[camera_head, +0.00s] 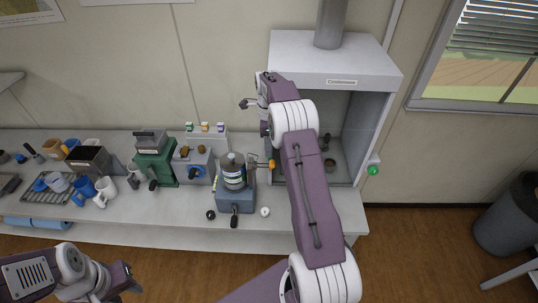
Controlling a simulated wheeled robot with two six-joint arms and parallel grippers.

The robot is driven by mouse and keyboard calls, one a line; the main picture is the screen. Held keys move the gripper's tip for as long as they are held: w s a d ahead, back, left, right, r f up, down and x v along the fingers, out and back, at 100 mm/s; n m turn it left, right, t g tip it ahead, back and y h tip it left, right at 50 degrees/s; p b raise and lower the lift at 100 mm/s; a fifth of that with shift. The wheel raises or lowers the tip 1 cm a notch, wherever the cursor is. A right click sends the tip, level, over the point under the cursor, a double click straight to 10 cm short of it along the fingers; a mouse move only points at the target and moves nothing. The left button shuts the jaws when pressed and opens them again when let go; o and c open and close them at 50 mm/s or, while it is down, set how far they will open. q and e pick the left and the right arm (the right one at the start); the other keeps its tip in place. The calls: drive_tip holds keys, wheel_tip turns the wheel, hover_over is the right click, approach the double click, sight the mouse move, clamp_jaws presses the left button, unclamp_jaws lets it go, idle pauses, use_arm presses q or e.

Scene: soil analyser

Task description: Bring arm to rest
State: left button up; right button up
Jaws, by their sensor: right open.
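My right arm reaches up across the middle of the view, in front of the fume cabinet (335,60). Its gripper (250,103) is at the left front edge of the cabinet, above the bench, open, with nothing seen in it. My left gripper (133,280) is low at the left, in front of the bench and over the floor; its fingers are too small to judge. The right forearm hides part of the cabinet's opening and of the bench's right end.
A green button (373,170) is on the cabinet's right side. A dark bin (510,215) stands right. Floor between is clear.

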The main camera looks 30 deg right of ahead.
idle(0.3)
drive_tip(key=s+a+f+n+b, duration=0.2)
drive_tip(key=s+a+n+b, duration=0.15)
drive_tip(key=a+b, duration=0.3)
drive_tip(key=s+a+f+n+b, duration=0.2)
drive_tip(key=s+a+n+b, duration=0.15)
drive_tip(key=a+b, duration=0.35)
drive_tip(key=s+a+f+n+b, duration=0.1)
drive_tip(key=s+a+f+n, duration=0.1)
drive_tip(key=s+f+n, duration=0.4)
drive_tip(key=s+a+f+n+t, duration=0.1)
drive_tip(key=s+a+f+n, duration=0.2)
drive_tip(key=s+f+n, duration=0.3)
drive_tip(key=s+n, duration=0.4)
drive_tip(key=n, duration=0.1)
drive_tip(key=shift+s+n+b, duration=0.2)
drive_tip(key=shift+n+b, duration=0.1)
drive_tip(key=shift+b, duration=0.05)
